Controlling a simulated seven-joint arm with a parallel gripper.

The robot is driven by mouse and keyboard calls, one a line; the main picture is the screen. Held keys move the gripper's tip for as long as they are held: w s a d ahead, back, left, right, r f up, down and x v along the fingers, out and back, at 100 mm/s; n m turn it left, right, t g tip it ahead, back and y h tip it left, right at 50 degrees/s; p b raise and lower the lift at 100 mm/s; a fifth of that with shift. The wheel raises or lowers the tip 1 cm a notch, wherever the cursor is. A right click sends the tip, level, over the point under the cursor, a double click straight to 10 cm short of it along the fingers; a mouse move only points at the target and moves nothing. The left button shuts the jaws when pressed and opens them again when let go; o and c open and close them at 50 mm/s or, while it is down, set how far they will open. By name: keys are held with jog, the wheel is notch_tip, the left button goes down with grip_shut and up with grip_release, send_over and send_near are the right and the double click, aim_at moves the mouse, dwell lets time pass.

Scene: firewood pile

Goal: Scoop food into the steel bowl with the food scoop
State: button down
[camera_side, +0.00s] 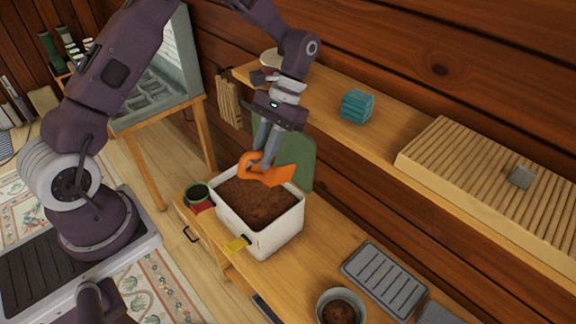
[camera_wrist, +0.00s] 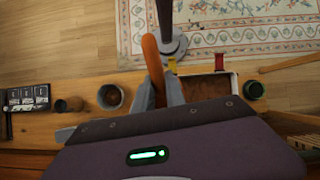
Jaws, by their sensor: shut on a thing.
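My gripper (camera_side: 262,148) points down and is shut on the orange food scoop (camera_side: 287,175), above the far part of the white food bin (camera_side: 277,242). The bin holds brown crumbly food (camera_side: 258,205). I cannot tell if the scoop touches the food; its inside is hidden. The steel bowl (camera_side: 320,304) stands on the bench to the right of the bin, cut by the lower picture edge, with some brown food in it. In the wrist view my gripper (camera_wrist: 160,90) holds the scoop's orange handle (camera_wrist: 152,60); the bowl (camera_wrist: 110,97) is to the left and the bin's food (camera_wrist: 205,87) to the right.
A dark green cup (camera_side: 197,194) stands left of the bin. A wooden shelf (camera_side: 400,140) with a teal block (camera_side: 356,106) runs along the wall behind.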

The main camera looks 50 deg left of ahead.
jog(key=s+a+f+n+t+h, duration=0.2)
jog(key=s+a+f+n+h, duration=0.15)
jog(key=a+f+n, duration=0.4)
jog(key=w+a+f+n+t+h, duration=0.3)
jog(key=w+a+n+t, duration=0.25)
jog(key=w+n, duration=0.35)
notch_tip(320, 180, down, 13)
jog(key=n, duration=0.1)
jog(key=shift+s+a+g, duration=0.35)
jog(key=shift+s+g, duration=0.1)
jog(key=shift+r, duration=0.1)
notch_tip(320, 180, up, 13)
dwell(1.1)
dwell(0.4)
